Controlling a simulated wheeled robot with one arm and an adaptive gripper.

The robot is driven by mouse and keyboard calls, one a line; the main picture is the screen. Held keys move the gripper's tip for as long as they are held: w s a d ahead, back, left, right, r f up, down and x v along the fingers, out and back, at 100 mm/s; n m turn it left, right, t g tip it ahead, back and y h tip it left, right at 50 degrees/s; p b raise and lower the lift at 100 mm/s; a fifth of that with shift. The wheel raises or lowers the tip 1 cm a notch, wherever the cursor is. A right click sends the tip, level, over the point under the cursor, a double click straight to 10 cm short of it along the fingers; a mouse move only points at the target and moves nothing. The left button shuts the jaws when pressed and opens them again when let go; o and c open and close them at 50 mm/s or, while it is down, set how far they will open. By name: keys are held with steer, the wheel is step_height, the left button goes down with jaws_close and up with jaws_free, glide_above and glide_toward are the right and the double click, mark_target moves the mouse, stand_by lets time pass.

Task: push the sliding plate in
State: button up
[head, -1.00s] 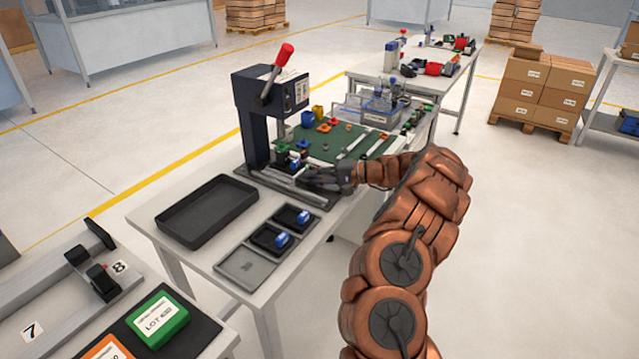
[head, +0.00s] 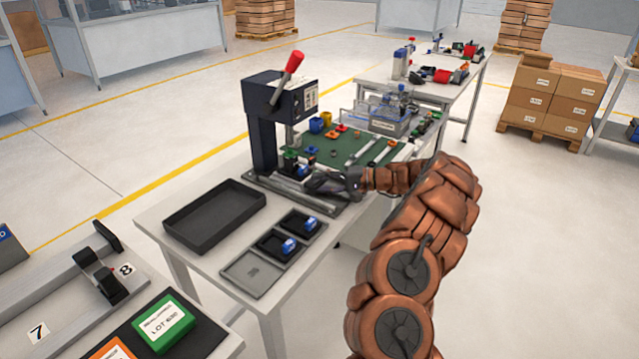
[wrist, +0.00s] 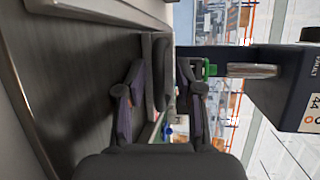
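The dark blue press with a red-knobbed lever (head: 277,110) stands on the table, and its side shows in the wrist view (wrist: 285,90). The sliding plate lies low at its base among grey rails (head: 300,193); its exact outline is hard to make out. A green and blue fixture with a part (head: 302,169) sits under the press head. My gripper (head: 318,184) is low in front of the press, over the base. In the wrist view its two fingers (wrist: 160,85) are apart, with a dark rounded piece, possibly the plate's handle (wrist: 164,70), between them. Contact cannot be told.
A black empty tray (head: 214,213) and a grey tray with blue parts (head: 252,273) lie nearer on the table. A green mat (head: 345,146) with small coloured parts and a clear bin (head: 388,118) are behind. A bench with a green box (head: 163,322) is at front left.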

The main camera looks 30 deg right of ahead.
steer(key=v, duration=0.7)
steer(key=shift+s, duration=0.1)
steer(key=shift+r, duration=0.1)
